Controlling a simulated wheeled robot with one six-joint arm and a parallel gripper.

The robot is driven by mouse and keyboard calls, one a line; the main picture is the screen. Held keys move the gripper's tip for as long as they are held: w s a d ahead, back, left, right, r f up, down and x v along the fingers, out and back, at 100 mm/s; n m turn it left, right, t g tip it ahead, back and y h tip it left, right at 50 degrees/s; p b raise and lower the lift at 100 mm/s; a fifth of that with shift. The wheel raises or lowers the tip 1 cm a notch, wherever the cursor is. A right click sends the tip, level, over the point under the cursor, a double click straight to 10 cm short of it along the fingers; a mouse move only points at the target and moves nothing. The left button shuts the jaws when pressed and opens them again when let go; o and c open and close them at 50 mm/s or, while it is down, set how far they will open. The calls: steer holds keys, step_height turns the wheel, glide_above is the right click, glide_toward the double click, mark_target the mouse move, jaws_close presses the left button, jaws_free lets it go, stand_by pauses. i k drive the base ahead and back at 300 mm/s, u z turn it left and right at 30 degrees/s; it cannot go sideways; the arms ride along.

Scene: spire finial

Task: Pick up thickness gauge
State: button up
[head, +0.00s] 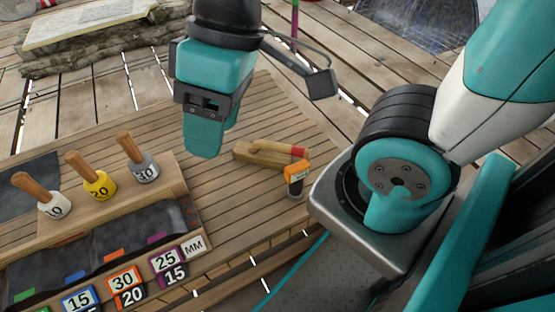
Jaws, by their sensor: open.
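A small orange and black device (297,178), which looks like the thickness gauge, stands on the slatted wooden table at the right, near its front edge. A lit or pale panel shows on its orange top. My gripper (213,140) points down above the table, to the left of the device and apart from it. It is open with nothing visible between its fingers. One finger partly hides the other.
A wooden rack (165,185) with several wood-handled numbered weights stands left. In front of it is a dark tray (130,235) with numbered labels.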

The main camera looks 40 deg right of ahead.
mark_target(295, 173)
steer(key=u, duration=1.15)
steer(key=k, duration=0.95)
steer(key=z, duration=0.55)
